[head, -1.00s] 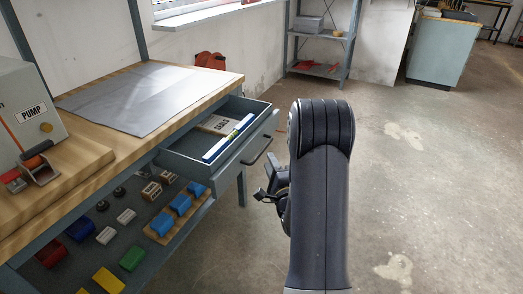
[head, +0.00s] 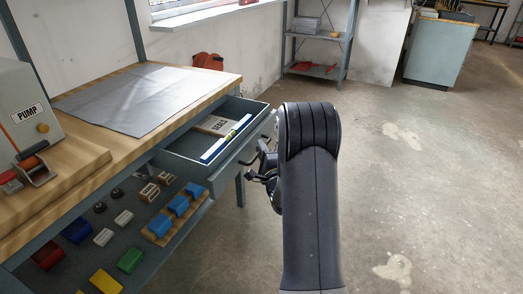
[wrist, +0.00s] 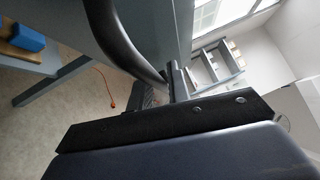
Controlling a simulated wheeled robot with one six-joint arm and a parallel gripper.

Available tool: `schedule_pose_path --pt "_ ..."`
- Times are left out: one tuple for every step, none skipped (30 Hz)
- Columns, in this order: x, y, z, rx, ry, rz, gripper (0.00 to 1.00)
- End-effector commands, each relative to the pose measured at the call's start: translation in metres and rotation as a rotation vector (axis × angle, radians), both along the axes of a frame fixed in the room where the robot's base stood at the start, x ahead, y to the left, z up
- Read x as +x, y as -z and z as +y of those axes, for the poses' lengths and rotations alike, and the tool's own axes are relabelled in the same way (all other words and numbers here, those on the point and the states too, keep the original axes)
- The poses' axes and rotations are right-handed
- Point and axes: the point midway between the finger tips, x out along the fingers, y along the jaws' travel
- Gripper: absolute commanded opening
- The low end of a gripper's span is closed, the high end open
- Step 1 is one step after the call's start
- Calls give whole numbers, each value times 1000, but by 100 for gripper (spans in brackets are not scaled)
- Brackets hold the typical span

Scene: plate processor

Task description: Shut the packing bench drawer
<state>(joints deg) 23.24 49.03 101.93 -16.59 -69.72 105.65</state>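The packing bench drawer (head: 226,170) is grey and stands pulled out from under the wooden bench top. It holds a box marked SEALS (head: 216,125) and a blue-and-white spirit level (head: 226,139). My gripper (head: 259,171) is at the drawer's front, close to its dark handle, and my arm hides part of that front. In the wrist view the curved dark handle (wrist: 128,45) runs past the end of my gripper (wrist: 172,98). Contact is not clear, and I cannot see whether the fingers are apart.
The bench top (head: 200,98) carries a grey sheet and a pump box (head: 35,115). A lower shelf (head: 75,265) holds several coloured blocks. Grey shelving (head: 318,38) stands at the back. Concrete floor to the right is clear.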

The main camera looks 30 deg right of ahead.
Motion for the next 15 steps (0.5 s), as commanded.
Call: schedule_pose_path --pt "0 0 0 0 0 0 14" --pt "0 0 0 0 0 0 11" --pt "0 0 0 0 0 0 8" --pt "0 0 0 0 0 0 5" --pt "0 0 0 0 0 0 3" --pt "0 0 0 0 0 0 0" --pt "0 0 0 0 0 0 0" --pt "0 0 0 0 0 0 0" --pt "0 0 0 0 0 0 0" --pt "0 0 0 0 0 0 0" --pt "0 0 0 0 0 0 0" --pt "0 0 0 0 0 0 0" --pt "0 0 0 0 0 0 0" --pt "0 0 0 0 0 0 0" --pt "0 0 0 0 0 0 0"
